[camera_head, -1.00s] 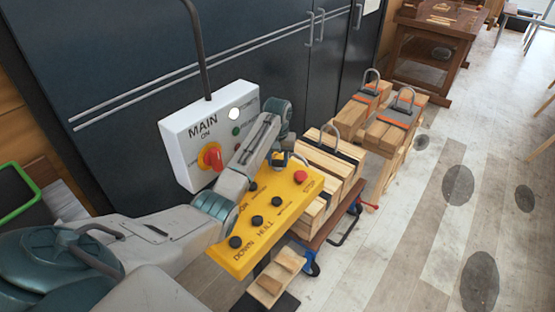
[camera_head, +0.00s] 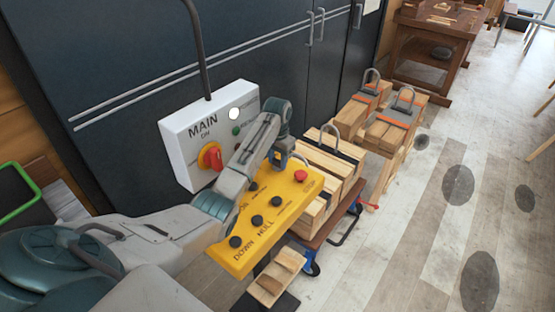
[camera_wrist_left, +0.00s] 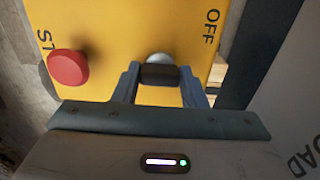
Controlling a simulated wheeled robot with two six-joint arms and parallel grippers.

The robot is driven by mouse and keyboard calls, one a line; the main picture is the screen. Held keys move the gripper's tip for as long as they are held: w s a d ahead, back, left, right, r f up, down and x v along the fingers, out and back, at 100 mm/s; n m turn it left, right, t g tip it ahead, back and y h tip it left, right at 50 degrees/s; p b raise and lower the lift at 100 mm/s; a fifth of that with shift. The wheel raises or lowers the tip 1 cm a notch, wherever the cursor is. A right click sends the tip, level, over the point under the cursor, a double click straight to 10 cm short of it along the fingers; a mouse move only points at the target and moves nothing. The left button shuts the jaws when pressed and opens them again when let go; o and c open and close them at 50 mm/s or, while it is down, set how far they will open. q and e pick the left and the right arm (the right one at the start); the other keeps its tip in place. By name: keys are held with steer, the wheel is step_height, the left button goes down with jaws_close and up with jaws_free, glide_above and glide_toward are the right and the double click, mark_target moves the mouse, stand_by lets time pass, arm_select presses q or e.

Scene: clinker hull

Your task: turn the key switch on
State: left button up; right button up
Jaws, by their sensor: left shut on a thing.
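The yellow control box (camera_head: 262,232) has a red stop button (camera_head: 301,176) and several black buttons. My left gripper (camera_head: 279,160) is at the box's far edge, shut on the key switch's dark key (camera_wrist_left: 160,74). The left wrist view shows the fingers on either side of the key, with the silver lock (camera_wrist_left: 159,59) just beyond it. The "OFF" lettering is to the right of the key and the red stop button (camera_wrist_left: 68,68) to the left. In the head view, the gripper mostly hides the key. My right gripper is not in view.
A white MAIN panel (camera_head: 178,150) with a red rotary handle (camera_head: 215,160) stands behind my left arm. Stacked timber blocks (camera_head: 322,178) stand just right of the yellow box. Dark cabinets (camera_head: 120,60) fill the back. The floor at right is open.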

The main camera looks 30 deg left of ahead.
arm_select(q)
steer(key=m, duration=0.5)
steer(key=shift+m, duration=0.4)
steer(key=shift+w, duration=0.1)
stand_by(0.3)
steer(key=o, duration=1)
steer(key=shift+r, duration=0.1)
